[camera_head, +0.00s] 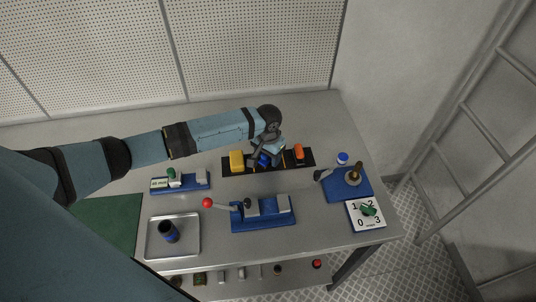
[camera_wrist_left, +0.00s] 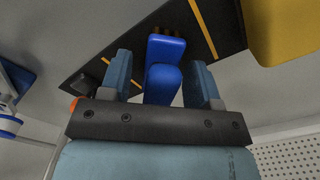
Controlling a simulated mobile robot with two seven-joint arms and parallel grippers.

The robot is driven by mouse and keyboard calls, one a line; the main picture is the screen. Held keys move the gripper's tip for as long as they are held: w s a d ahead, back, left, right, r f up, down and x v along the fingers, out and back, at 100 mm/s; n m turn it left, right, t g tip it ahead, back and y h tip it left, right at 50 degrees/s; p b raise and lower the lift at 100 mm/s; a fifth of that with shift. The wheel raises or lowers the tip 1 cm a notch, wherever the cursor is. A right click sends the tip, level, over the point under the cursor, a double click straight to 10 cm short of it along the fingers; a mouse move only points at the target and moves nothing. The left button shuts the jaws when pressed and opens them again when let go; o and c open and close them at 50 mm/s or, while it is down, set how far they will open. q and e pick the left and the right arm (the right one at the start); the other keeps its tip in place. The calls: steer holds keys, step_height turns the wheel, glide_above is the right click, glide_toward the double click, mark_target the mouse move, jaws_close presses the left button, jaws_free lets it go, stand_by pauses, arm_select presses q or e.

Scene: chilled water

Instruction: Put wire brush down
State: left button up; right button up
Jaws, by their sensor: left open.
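The wire brush (camera_wrist_left: 166,50) is blue with short brown bristles at its far end. In the left wrist view it lies on a black strip mat (camera_wrist_left: 205,28) with orange lines. My left gripper (camera_wrist_left: 160,72) is open, with one finger on each side of the blue handle and a visible gap to each. In the head view the brush (camera_head: 264,161) is partly hidden under my left gripper (camera_head: 264,154), between a yellow block and an orange item. My right gripper is not in view.
On the mat stand a yellow block (camera_head: 236,161) and an orange item (camera_head: 299,152). A wall is behind.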

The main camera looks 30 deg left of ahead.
arm_select(q)
step_height(320, 180, up, 12)
steer(key=shift+r+b, duration=0.2)
steer(key=shift+b, duration=0.2)
stand_by(0.6)
